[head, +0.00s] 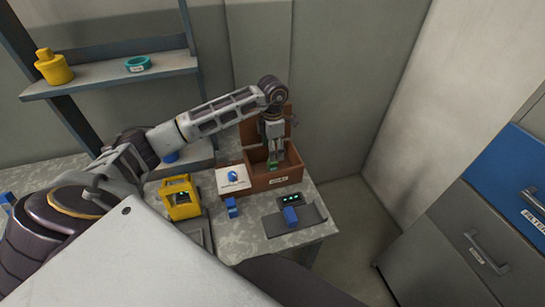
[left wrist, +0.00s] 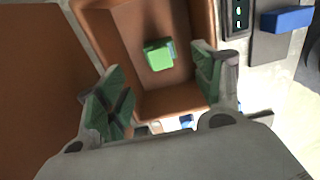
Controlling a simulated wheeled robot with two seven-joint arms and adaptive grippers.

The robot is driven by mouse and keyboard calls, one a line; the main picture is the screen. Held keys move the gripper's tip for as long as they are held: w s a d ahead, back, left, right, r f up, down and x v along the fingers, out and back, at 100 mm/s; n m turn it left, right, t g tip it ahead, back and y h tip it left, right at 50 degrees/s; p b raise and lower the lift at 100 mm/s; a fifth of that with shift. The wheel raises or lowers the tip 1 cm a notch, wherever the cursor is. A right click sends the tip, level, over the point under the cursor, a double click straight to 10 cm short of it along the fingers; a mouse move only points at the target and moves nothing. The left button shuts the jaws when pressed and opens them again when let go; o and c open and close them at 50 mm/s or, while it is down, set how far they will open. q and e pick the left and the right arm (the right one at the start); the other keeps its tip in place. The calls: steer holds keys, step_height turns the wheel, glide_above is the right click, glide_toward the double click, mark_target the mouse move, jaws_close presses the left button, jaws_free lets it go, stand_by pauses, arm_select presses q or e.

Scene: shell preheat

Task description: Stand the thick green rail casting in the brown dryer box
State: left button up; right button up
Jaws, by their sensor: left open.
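The brown dryer box (head: 274,182) stands open on the grey table, its lid raised at the back. The green rail casting (left wrist: 159,55) is inside the box, seen from above in the left wrist view as a green block on the box floor. It appears upright and apart from the walls, though its height is hard to judge. My left gripper (left wrist: 160,92) is open and empty, its fingers spread above the box. In the head view the left gripper (head: 275,157) reaches down at the box opening. My right gripper is not in view.
Left are a white pad with a blue piece (head: 232,176), a blue part (head: 231,207) and a yellow frame (head: 180,199). A shelf (head: 105,76) stands behind.

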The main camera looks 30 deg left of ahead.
arm_select(q)
steer(key=shift+r, duration=1.75)
